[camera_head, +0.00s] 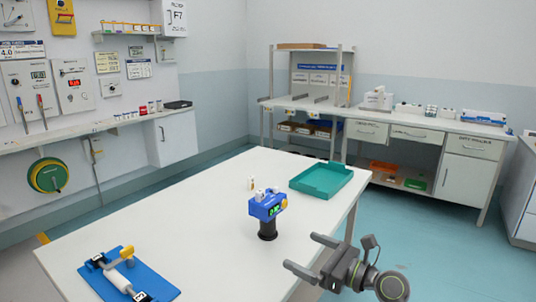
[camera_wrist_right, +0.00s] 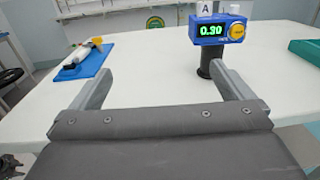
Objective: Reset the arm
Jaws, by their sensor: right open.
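My right gripper (camera_head: 304,254) is open and empty, held at the near right edge of the white table. Its fingers also frame the right wrist view (camera_wrist_right: 165,90). Beyond it on the table stands a blue device (camera_head: 265,207) on a dark post, with a green display and a yellow knob. In the right wrist view the blue device (camera_wrist_right: 218,30) reads about 0.30 and carries small white blocks, one marked A. A blue board (camera_head: 120,278) with a white roller and a yellow-orange handle lies at the table's near left. My left gripper is not in view.
A teal tray (camera_head: 322,181) sits at the far right of the white table (camera_head: 190,215). A small pale bottle (camera_head: 251,184) stands behind the blue device. The table's middle left is clear. A workbench (camera_head: 420,128) and a wall shelf (camera_head: 75,138) stand behind.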

